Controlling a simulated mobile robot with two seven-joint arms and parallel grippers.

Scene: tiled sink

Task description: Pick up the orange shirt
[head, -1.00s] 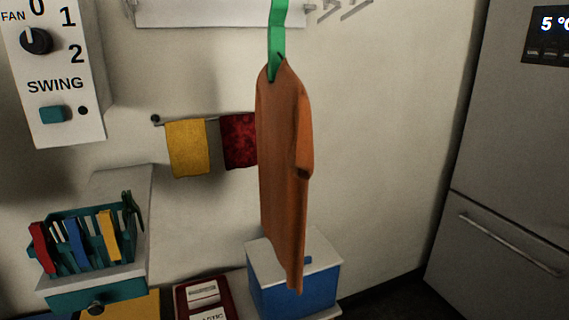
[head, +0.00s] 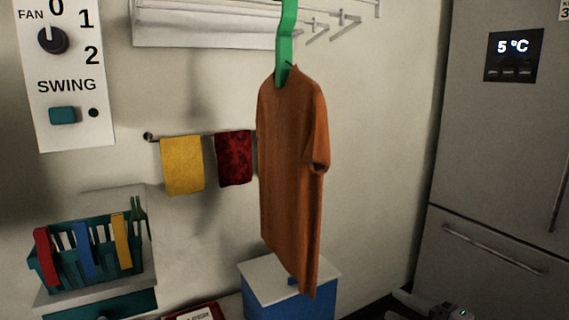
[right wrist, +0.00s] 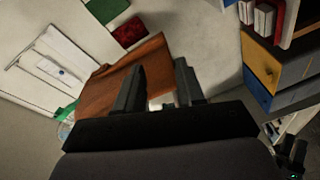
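The orange shirt (head: 290,165) hangs on a green hanger (head: 286,45) in the middle of the head view. Its front hem hangs over the white-topped blue box. My right gripper (right wrist: 160,82) is open in the right wrist view, its two dark fingers apart. The shirt (right wrist: 108,92) shows there beyond the fingers, mostly to the left, and one finger overlaps it in the picture. I see no contact. In the head view only a part of my right gripper (head: 450,312) shows at the bottom right edge, apart from the shirt. My left gripper is out of view.
A yellow towel (head: 182,166) and a red towel (head: 234,158) hang on a wall rail behind. The blue box (head: 290,298) stands below the shirt. A teal basket (head: 85,262) is at left, a fridge (head: 490,170) at right. Space right of the shirt is open.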

